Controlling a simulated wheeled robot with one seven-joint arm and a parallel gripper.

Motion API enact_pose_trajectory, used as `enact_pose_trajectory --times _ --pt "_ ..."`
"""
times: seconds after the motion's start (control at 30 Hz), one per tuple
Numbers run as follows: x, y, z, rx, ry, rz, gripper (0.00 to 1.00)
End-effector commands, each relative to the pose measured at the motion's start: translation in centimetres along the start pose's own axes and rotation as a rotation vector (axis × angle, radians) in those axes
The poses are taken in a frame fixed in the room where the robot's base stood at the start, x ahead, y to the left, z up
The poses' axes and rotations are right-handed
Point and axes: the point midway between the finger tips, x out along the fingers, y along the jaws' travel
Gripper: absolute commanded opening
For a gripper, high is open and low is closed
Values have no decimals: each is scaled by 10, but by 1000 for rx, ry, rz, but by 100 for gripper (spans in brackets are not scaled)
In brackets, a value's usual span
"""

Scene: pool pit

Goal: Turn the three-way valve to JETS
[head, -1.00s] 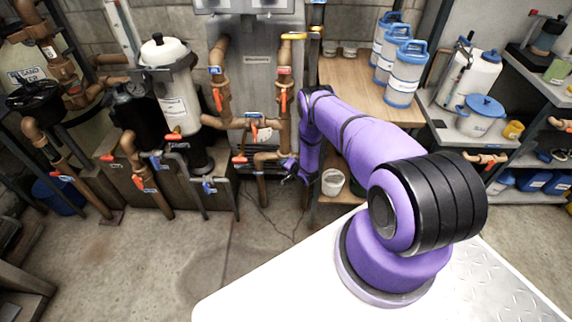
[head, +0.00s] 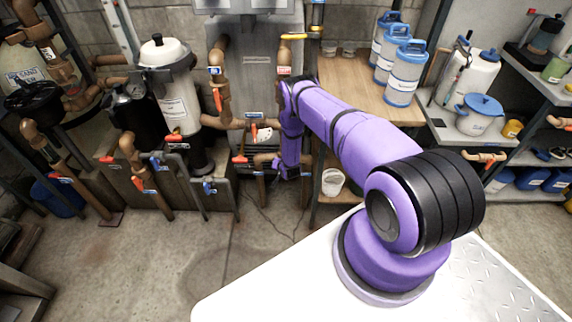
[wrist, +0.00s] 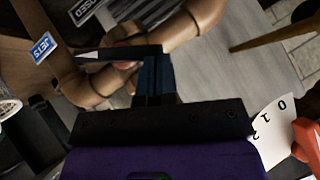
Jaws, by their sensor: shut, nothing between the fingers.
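The pipe junction (wrist: 95,85) lies just beyond my gripper (wrist: 155,78). My gripper is shut and empty, its fingers together at the pipework. A dark bar crosses in front of the junction, with a small reddish patch beneath it; I cannot tell whether they touch. In the head view my gripper (head: 283,172) is low by the brown pipes, mostly hidden by my arm. The three-way valve's handle position is not clear.
A white plate with numbers (wrist: 272,120) and a red handle (wrist: 308,143) are close on the right in the wrist view. An orange-handled valve (head: 240,159) sits left of my gripper. A white bucket (head: 333,182) and wooden bench (head: 365,82) are right. Floor in front is clear.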

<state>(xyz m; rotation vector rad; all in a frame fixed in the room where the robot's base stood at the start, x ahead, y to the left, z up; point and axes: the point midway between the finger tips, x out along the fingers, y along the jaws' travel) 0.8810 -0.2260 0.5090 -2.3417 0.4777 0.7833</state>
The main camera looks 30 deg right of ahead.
Motion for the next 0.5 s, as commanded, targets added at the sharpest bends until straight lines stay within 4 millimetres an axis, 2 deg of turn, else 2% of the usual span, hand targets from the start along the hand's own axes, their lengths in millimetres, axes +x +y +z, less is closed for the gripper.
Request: enact_pose_trajectory --times 0.27,0.5 --pt "8 -8 8 -160 1 155 0" --pt "13 -8 12 -161 2 162 0"
